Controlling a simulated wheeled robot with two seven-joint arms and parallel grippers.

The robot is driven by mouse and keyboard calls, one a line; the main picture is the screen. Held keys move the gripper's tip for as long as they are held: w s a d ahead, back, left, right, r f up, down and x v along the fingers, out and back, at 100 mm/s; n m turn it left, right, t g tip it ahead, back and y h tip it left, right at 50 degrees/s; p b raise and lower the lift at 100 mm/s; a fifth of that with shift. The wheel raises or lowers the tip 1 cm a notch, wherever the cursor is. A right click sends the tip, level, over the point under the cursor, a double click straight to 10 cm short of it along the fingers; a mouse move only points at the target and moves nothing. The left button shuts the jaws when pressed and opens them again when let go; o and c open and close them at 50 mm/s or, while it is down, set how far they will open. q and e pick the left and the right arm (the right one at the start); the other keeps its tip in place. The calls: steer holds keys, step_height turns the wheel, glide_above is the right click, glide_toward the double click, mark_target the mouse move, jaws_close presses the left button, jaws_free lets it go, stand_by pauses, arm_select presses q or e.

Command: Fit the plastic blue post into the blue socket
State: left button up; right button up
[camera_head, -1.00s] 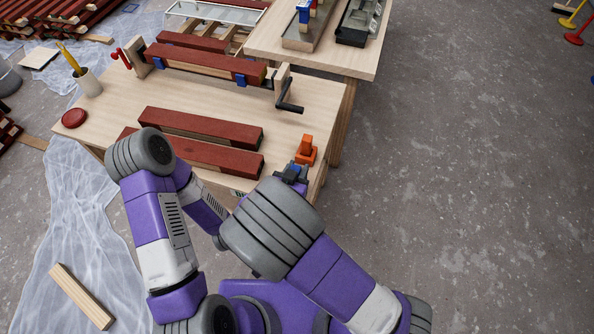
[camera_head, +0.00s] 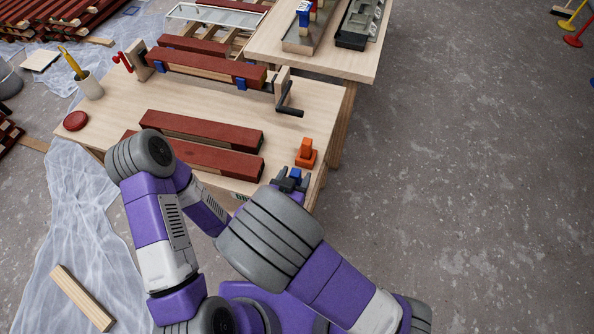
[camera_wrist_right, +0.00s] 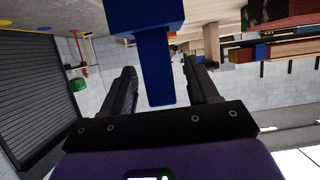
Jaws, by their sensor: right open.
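A blue piece (camera_head: 295,174) is at the table's near right corner, between the fingers of my right gripper (camera_head: 291,182). In the right wrist view, it is a wide block with a narrower blue shaft (camera_wrist_right: 157,75). The shaft lies between the two dark fingers of my right gripper (camera_wrist_right: 163,88), with gaps on both sides, so the gripper is open around it. I cannot tell whether this piece is the post alone or includes its socket. My left arm shows in the head view, but its gripper is hidden.
An orange piece (camera_head: 306,154) with an upright stub stands just behind the blue piece. A second table (camera_head: 330,62) holds a colored rack behind.

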arm_select(q)
step_height(320, 180, up, 3)
steer(key=p, duration=0.2)
steer(key=shift+r+p, duration=0.15)
steer(key=shift+p, duration=0.25)
arm_select(e)
steer(key=v, duration=1)
arm_select(q)
steer(key=shift+s, duration=0.1)
